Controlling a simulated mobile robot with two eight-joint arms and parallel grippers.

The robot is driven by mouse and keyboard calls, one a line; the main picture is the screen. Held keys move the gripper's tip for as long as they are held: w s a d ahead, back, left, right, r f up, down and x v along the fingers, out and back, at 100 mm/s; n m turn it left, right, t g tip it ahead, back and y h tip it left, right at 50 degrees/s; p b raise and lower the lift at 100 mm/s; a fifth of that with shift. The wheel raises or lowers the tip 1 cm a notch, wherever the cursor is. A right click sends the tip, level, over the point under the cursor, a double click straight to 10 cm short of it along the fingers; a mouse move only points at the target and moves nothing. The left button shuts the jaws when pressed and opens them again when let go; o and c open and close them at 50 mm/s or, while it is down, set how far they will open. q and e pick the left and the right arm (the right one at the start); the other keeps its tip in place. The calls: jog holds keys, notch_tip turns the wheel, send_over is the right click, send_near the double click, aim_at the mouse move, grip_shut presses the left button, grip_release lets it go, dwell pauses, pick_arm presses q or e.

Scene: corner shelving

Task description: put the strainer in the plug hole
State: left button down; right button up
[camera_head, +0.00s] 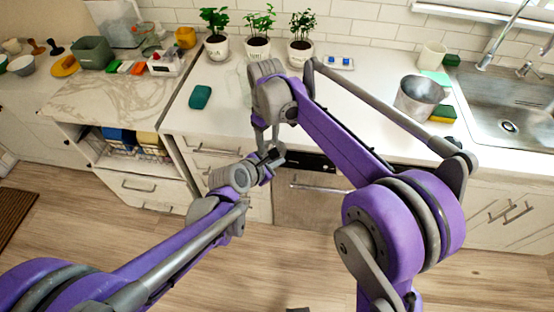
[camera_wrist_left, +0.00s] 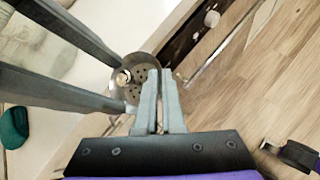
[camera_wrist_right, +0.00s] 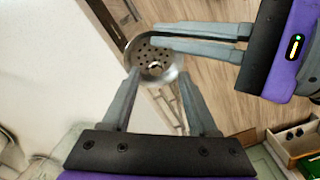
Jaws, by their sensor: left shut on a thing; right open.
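The strainer is a round metal cup with holes and a small knob in its middle. It shows in the left wrist view (camera_wrist_left: 132,92) and the right wrist view (camera_wrist_right: 160,68). My left gripper (camera_head: 275,156) is shut on its rim and holds it in the air in front of the counter. My right gripper (camera_head: 266,145) points down close to it. Its fingers are open, one on each side of the strainer in the right wrist view (camera_wrist_right: 155,85); I cannot tell whether they touch it. The plug hole (camera_head: 509,127) is in the sink (camera_head: 490,100) at the right.
A metal pot (camera_head: 420,98) and a yellow-green sponge (camera_head: 443,114) stand left of the sink. Potted plants (camera_head: 257,48) line the back wall. A teal item (camera_head: 200,97) lies on the counter (camera_head: 225,120). The counter's front edge and cabinets are right behind my grippers. The floor is clear.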

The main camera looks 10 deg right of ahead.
notch_tip(320, 180, up, 8)
jog(key=s+d+m+t, duration=0.35)
jog(key=s+d, duration=0.45)
jog(key=s, duration=0.3)
jog(key=s+d+f+m+t, duration=0.1)
jog(key=s+d+f+m, duration=0.1)
jog(key=s+f, duration=0.3)
jog(key=s+d+f+m+t, duration=0.1)
jog(key=s+d+f+m, duration=0.1)
jog(key=s+f, duration=0.4)
jog(key=s+d, duration=0.1)
jog(key=s, duration=0.2)
jog(key=shift+m, duration=0.35)
